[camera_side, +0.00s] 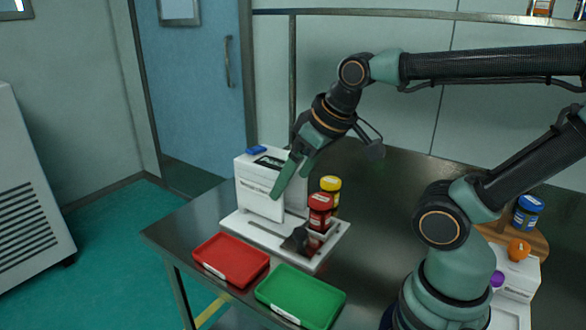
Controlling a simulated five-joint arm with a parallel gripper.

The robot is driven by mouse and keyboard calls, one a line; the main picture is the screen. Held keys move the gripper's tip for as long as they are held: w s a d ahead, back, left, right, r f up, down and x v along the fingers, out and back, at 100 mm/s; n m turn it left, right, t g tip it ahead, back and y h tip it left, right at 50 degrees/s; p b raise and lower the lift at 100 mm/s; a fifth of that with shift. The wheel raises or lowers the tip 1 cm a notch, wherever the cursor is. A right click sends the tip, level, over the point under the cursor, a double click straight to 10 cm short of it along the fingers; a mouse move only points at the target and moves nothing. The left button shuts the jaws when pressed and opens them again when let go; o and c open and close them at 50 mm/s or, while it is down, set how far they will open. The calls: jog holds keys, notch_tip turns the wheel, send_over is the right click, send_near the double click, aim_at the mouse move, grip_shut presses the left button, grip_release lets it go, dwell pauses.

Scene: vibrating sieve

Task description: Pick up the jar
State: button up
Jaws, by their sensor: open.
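A red jar (320,211) with a red lid stands upright on the white base of the sieve machine. A jar with a yellow lid (331,184) shows just behind it, partly hidden. A blue jar (527,211) stands on a wooden stand at the far right. The task does not say which jar. My gripper (287,176) is open, with its green fingers pointing down and left in front of the white machine box. It is up and left of the red jar and apart from it, and holds nothing that I can see.
The white sieve machine (257,207) has a dark spout (295,240) at its front. A red tray (231,258) and a green tray (301,296) lie in front of it. An orange-capped item (518,248) is at right. The dark table (400,175) is bare behind the jars.

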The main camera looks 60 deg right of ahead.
jog(key=m+g, duration=0.5)
jog(key=m, duration=1.5)
send_near(321, 212)
jog(key=w+d, duration=0.2)
jog(key=shift+d+r, duration=0.1)
jog(key=shift+d, duration=0.25)
jog(key=shift+d+f+g, duration=0.25)
jog(key=shift+g, duration=0.05)
jog(key=shift+f, duration=0.4)
jog(key=f, duration=1.1)
jog(key=shift+a+f, duration=0.1)
jog(key=shift+a, duration=0.15)
